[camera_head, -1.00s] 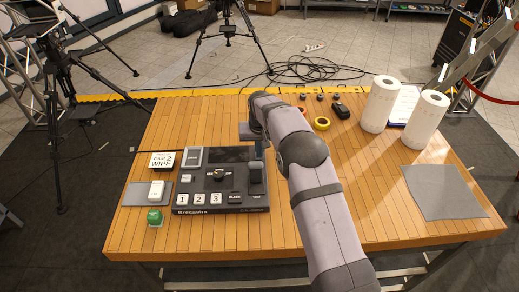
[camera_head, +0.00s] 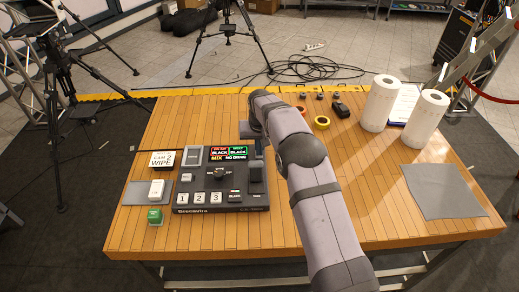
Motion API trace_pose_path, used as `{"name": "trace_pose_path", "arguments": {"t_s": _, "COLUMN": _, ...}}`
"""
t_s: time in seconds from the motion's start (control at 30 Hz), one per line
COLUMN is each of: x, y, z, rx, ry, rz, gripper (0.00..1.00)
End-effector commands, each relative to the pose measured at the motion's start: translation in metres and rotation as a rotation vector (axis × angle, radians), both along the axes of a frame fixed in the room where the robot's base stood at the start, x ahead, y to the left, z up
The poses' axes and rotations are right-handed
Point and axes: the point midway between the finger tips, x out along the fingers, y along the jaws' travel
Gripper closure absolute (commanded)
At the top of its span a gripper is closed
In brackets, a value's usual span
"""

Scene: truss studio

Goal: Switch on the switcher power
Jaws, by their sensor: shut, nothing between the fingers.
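The dark switcher (camera_head: 222,208) lies on the left part of the wooden table. Its screen (camera_head: 229,153) is lit with red, green and yellow tiles reading BLACK, MIX and NO DRIVE. White buttons 1, 2, 3 (camera_head: 199,198) line its front, and a dark lever (camera_head: 255,171) stands at its right. My gripper (camera_head: 260,150) is shut and empty at the switcher's back right corner. It is small and partly hidden by my arm, and I cannot tell whether it touches the switcher. I cannot make out the power switch.
A CAM 2 WIPE card (camera_head: 162,159), a white device (camera_head: 157,189) on a grey mat (camera_head: 133,195) and a green block (camera_head: 155,216) sit left. Paper rolls (camera_head: 379,103), yellow tape (camera_head: 321,122) and a grey cloth (camera_head: 444,191) lie right. The right-centre tabletop is clear.

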Motion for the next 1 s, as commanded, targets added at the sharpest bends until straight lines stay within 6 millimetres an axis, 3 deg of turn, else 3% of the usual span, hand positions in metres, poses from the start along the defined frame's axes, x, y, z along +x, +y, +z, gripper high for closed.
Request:
{"name": "trace_pose_path", "arguments": {"t_s": 0.67, "x": 0.005, "y": 0.000, "z": 0.007, "rx": 0.000, "ry": -0.001, "rz": 0.000, "gripper": 1.00}}
{"name": "trace_pose_path", "arguments": {"t_s": 1.0, "x": 0.000, "y": 0.000, "z": 0.052, "rx": 0.000, "ry": -0.001, "rz": 0.000, "gripper": 1.00}}
